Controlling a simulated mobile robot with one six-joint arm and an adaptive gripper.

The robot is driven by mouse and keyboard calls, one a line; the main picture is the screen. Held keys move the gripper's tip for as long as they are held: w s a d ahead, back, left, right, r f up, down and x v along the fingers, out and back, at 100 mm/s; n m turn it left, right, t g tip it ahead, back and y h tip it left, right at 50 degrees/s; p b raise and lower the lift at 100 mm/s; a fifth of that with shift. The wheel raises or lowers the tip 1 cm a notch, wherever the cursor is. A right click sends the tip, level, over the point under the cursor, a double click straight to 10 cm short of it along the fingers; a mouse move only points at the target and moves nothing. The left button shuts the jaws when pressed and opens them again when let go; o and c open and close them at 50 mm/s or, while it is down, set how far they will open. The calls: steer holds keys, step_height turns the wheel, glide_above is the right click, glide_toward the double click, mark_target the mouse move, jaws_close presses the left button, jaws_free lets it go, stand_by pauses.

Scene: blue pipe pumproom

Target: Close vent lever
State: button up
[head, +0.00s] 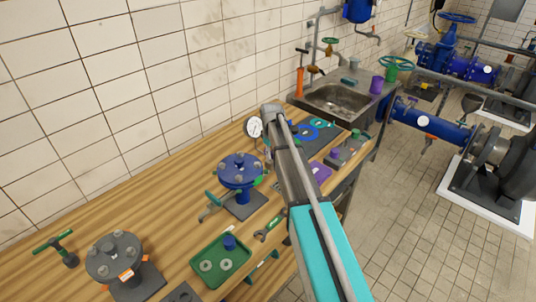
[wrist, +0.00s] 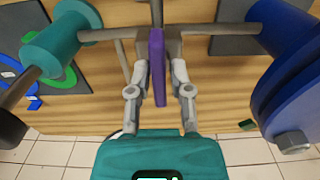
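A purple lever (wrist: 158,82) stands in the middle of the wrist view, seen nearly edge-on, in front of a thin grey-brown horizontal pipe (wrist: 108,35). My gripper (wrist: 158,47) has one fingertip on each side of the lever, and both appear to touch it. In the head view my arm reaches over the wooden bench, and it hides the fingertips and the lever. A blue flanged valve body (head: 240,170) stands on the bench to the left of my arm, and a white dial gauge (head: 254,127) stands behind it.
In the wrist view a teal fitting (wrist: 62,40) is at left and a blue flange (wrist: 292,85) is close at right. A green tray (head: 221,262) and a grey flanged part (head: 114,257) are on the near bench. A sink (head: 340,100) is at the far end.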

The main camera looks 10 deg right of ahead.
jaws_close()
steer(key=shift+a, duration=0.3)
steer(key=shift+d, duration=0.2)
steer(key=shift+s+m, duration=0.1)
steer(key=shift+m, duration=0.7)
steer(key=m, duration=0.6)
steer(key=shift+d+m, duration=0.1)
steer(key=shift+m, duration=0.3)
steer(key=m, duration=0.5)
steer(key=shift+m, duration=2.4)
